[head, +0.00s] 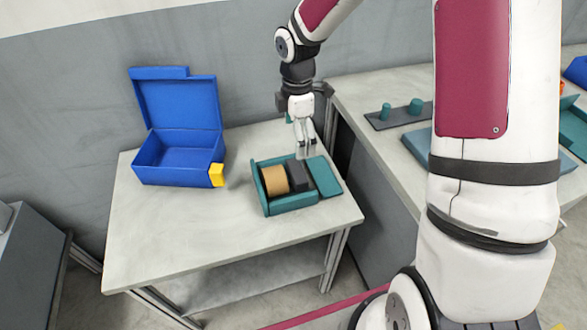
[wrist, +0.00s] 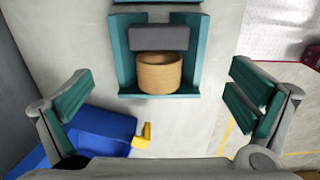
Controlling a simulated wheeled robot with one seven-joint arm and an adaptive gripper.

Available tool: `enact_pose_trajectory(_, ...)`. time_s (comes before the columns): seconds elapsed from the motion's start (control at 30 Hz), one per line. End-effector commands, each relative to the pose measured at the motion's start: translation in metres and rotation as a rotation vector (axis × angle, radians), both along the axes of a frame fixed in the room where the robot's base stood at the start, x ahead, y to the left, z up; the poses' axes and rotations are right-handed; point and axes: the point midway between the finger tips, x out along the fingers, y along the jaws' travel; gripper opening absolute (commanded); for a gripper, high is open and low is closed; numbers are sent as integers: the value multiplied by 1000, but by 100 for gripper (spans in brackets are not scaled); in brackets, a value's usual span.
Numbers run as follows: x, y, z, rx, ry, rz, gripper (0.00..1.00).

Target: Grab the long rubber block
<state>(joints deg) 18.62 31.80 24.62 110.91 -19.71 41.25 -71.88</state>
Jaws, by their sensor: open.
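The long rubber block seems to be the dark grey block (head: 297,173), which lies in a teal open box (head: 290,204) beside a tan roll (head: 274,180). In the wrist view the grey block (wrist: 159,37) lies across the teal box (wrist: 127,73), just above the tan roll (wrist: 160,74) in the picture. My gripper (head: 304,152) is over the far side of the box, pointing down. It is open and empty; in the wrist view its green-padded fingers (wrist: 162,72) are spread wide on either side of the box. I cannot tell its exact height above the block.
An open blue case (head: 178,160) with a yellow latch (head: 217,175) stands at the left back of the pale table (head: 160,235). The table front is clear. A second bench (head: 375,95) at the right holds a dark tray (head: 385,120) with teal cylinders.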

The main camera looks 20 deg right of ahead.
Motion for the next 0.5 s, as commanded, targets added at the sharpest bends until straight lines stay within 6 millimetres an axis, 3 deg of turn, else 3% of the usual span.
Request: enact_pose_trajectory(0.5, 1, 1, -81, 3, 5, 9, 100)
